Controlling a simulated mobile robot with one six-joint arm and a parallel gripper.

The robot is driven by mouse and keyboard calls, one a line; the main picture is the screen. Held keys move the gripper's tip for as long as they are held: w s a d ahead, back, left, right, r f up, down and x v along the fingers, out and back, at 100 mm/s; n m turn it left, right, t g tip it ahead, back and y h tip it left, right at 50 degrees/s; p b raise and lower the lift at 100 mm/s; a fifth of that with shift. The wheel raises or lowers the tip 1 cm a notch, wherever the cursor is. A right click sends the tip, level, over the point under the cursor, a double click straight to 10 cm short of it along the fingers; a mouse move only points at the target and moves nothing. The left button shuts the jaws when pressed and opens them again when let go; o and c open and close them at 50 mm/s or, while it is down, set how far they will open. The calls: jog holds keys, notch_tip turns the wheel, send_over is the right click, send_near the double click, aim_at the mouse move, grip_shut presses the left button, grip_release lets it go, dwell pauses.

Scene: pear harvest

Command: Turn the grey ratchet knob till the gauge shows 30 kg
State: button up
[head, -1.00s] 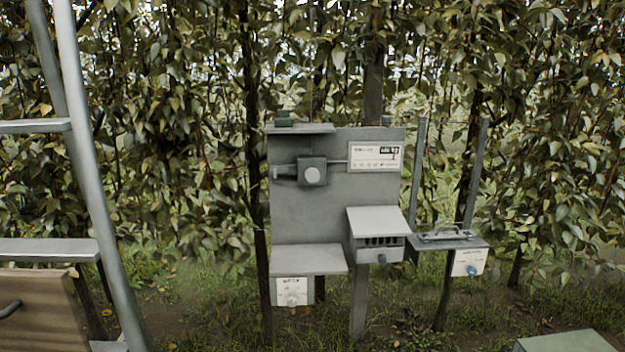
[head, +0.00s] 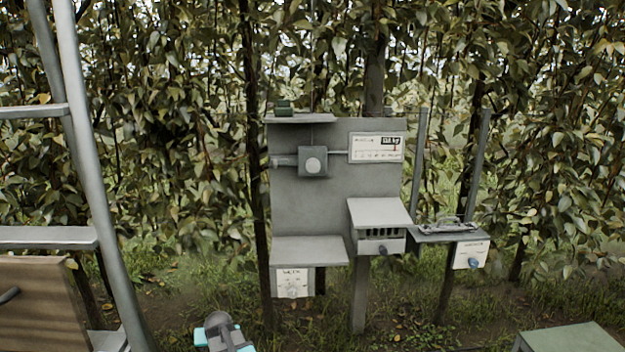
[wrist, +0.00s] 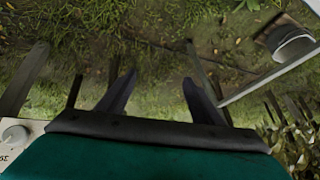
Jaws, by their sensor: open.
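A grey ratchet box (head: 305,172) is mounted on the upper left of the grey panel, with a pale round knob (head: 314,166) on its front. A wire runs from it to the white gauge (head: 364,155) at upper right. The gauge has a dark readout and a red mark; its figures are too small to read surely. My gripper (wrist: 158,77) is open and empty, with two dark fingers over grass and soil. In the head view, part of my arm shows at the bottom edge, below and left of the panel, well apart from the knob.
A lower left dial (head: 293,289), a slotted box (head: 380,240) and a right-hand unit with a bluish knob (head: 473,263) share the area. A ladder (head: 92,190) and brown crate stand left, a green box (head: 570,342) lower right. Leafy branches close in behind.

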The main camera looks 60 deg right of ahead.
jog(key=d+r+m+t+h, duration=0.2)
jog(key=d+r+h, duration=0.1)
jog(key=d+r, duration=1.05)
jog(key=m+t+h+b, duration=0.25)
jog(key=m+h, duration=0.35)
jog(key=h, duration=0.3)
send_near(313, 167)
jog(key=v, duration=0.3)
jog(key=shift+w+d+r, duration=0.1)
jog(key=shift+r, duration=0.1)
jog(key=shift+d, duration=0.1)
jog(key=shift+p+x, duration=1.3)
jog(key=shift+x, duration=5.55)
jog(key=shift+f, duration=0.15)
